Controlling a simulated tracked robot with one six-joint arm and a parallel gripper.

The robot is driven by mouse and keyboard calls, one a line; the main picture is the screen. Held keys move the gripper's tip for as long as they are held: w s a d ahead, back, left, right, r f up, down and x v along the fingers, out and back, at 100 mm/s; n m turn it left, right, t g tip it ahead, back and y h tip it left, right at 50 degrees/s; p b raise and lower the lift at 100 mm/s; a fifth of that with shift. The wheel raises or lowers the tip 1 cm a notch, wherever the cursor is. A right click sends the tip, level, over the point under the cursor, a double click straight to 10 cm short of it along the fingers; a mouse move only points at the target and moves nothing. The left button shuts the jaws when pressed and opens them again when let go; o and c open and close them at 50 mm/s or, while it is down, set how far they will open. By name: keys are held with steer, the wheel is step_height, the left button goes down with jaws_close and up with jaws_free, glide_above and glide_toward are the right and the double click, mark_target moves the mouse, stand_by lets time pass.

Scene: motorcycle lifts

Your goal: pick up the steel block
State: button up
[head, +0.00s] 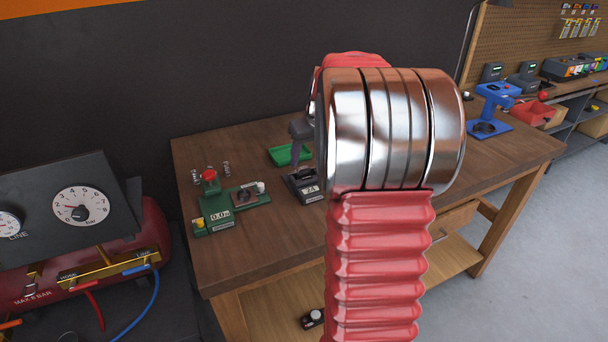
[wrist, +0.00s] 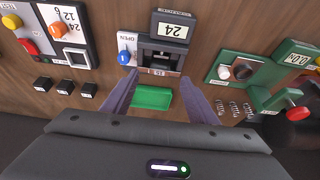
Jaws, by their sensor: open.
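My gripper (wrist: 159,79) is open, its two fingers apart with nothing seen between them, above the wooden bench. Beyond the fingertips in the wrist view is a dark device (wrist: 172,28) with a display reading 24 and a grey slotted front. A small pale labelled piece (wrist: 159,71) shows at its front edge. I cannot tell which piece is the steel block. In the head view my arm hides much of the bench; the display device (head: 305,187) shows beside it.
A green tray (wrist: 152,97) lies on the bench between the fingers in the wrist view. A green fixture (head: 222,208) with a red knob stands at the bench's left. Small metal parts (wrist: 235,108) lie near it. A blue press (head: 492,105) stands at the far right.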

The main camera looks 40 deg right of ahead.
mark_target(304, 167)
steer(key=shift+x, duration=2.6)
steer(key=shift+w+d, duration=0.1)
steer(key=shift+r, duration=0.1)
jaws_close()
steer(key=shift+r, duration=0.1)
step_height(304, 167, up, 10)
